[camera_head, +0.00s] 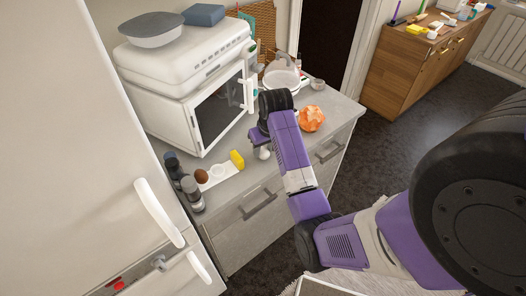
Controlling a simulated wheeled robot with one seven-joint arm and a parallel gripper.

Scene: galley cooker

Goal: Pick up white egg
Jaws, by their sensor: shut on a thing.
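The white egg (264,154) shows as a small pale shape at the end of my gripper (259,144). My gripper is shut on it above the grey counter, near the counter's front edge. The fingers are small here and partly hidden by my purple arm. I cannot tell clearly how high the egg is above the counter.
A white tray (217,179) with a brown egg (201,175) lies left of my gripper, beside a yellow object (237,160). Dark bottles (192,192) stand further left. A white oven (205,110) stands behind. An orange crumpled-looking object (312,119) lies to the right.

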